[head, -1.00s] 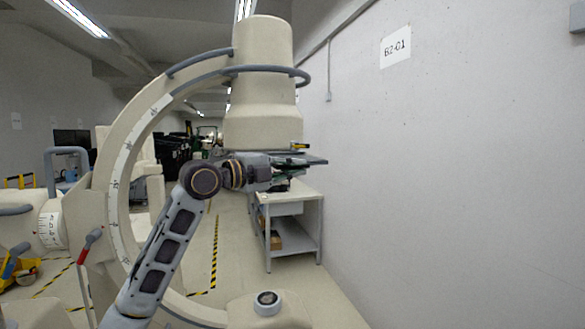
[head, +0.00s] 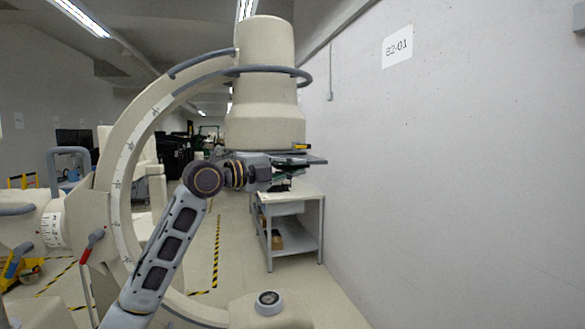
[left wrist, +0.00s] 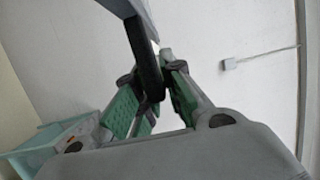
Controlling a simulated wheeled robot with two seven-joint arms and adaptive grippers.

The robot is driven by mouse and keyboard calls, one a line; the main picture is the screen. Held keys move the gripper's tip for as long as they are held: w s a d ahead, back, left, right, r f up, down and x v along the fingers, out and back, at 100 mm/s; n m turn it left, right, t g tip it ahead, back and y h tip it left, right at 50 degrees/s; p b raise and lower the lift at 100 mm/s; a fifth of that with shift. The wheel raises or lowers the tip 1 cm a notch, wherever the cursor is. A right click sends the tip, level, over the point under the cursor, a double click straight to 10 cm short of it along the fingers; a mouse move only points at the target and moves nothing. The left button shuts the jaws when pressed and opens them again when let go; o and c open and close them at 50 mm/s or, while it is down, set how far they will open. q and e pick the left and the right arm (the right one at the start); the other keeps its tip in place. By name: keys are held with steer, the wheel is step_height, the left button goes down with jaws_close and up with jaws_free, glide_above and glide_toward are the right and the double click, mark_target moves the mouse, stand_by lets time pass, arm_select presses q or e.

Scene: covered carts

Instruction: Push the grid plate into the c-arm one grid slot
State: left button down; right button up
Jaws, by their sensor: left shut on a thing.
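The large cream C-arm (head: 125,165) arches on the left, and its cylindrical head (head: 264,112) hangs at the top centre. The flat dark grid plate (head: 316,160) lies level just under this head and sticks out to the right. A small yellow-and-black piece sits above it at the right. My left gripper (head: 287,177) is at the plate, beneath the head. In the left wrist view, the green-padded fingers of my left gripper (left wrist: 158,95) close around a dark part of the grid plate (left wrist: 148,62). How far the plate sits in the slot is hidden. My right gripper is not in view.
A grey shelf table (head: 292,225) stands behind on the right, with a box on its lower shelf. The white wall (head: 450,170) runs along the right. A cream housing with a round knob (head: 268,300) is low in front. Open floor lies between.

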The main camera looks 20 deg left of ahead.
arm_select(q)
steer(key=shift+w+a+r+p, duration=0.1)
steer(key=shift+w+a+p, duration=0.3)
steer(key=shift+w+a, duration=0.65)
steer(key=shift+w+a+f+p, duration=0.1)
steer(key=shift+w+a+p, duration=0.4)
steer(key=shift+w, duration=0.9)
steer(key=shift+w+a+r+p, duration=0.1)
steer(key=shift+w+a+p, duration=0.2)
steer(key=shift+w+a, duration=0.8)
stand_by(2.4)
steer(key=shift+w+a, duration=0.35)
steer(key=shift+w, duration=0.35)
steer(key=shift+w+a, duration=0.35)
steer(key=shift+w, duration=0.3)
stand_by(0.7)
